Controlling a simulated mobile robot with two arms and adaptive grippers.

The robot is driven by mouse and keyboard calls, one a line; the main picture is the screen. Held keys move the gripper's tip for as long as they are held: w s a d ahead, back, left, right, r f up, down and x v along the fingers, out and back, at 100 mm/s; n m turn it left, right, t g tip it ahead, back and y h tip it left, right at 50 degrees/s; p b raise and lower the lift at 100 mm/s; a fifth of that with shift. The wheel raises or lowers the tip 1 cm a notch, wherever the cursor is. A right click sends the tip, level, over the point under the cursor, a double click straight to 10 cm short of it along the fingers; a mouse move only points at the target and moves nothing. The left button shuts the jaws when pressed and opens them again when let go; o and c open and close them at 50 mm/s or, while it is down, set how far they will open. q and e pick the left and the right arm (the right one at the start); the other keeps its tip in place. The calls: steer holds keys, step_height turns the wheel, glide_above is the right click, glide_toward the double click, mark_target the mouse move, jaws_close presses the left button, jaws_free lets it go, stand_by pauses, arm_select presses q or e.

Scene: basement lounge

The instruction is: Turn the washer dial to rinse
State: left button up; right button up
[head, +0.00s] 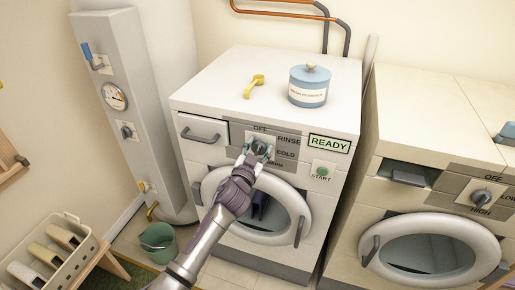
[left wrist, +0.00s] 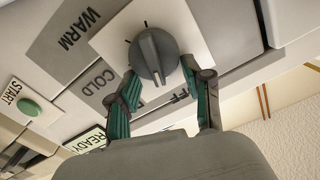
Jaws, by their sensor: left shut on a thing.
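The washer dial (left wrist: 153,55) is a dark grey knob with a raised ridge on a white plate. In the head view the dial (head: 259,146) is mostly covered by my left gripper (head: 256,152), on the left washer's front. In the left wrist view the green-padded fingers of my left gripper (left wrist: 160,74) are shut on the dial, one on each side. OFF, RINSE, COLD and WARM are printed around the dial. In the wrist view the ridge runs roughly up and down; which label it points to I cannot tell. My right gripper is not in view.
The washer (head: 190,100) has a READY display (head: 329,144), a green START button (head: 322,172) and a round door (head: 300,205). A blue tin (head: 309,90) and yellow scoop (head: 254,86) sit on top. A second machine (head: 410,105) stands right, a grey boiler (head: 130,60) left.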

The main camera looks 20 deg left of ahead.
arm_select(q)
steer(key=m, duration=0.4)
steer(key=d+m, duration=0.1)
steer(key=m, duration=0.1)
steer(key=shift+f+b, duration=0.35)
stand_by(0.4)
steer(key=o, duration=1.1)
steer(key=shift+o, duration=0.2)
steer(key=shift+s, duration=0.1)
steer(key=s, duration=1.2)
steer(key=shift+a, duration=0.25)
steer(key=shift+f, duration=0.1)
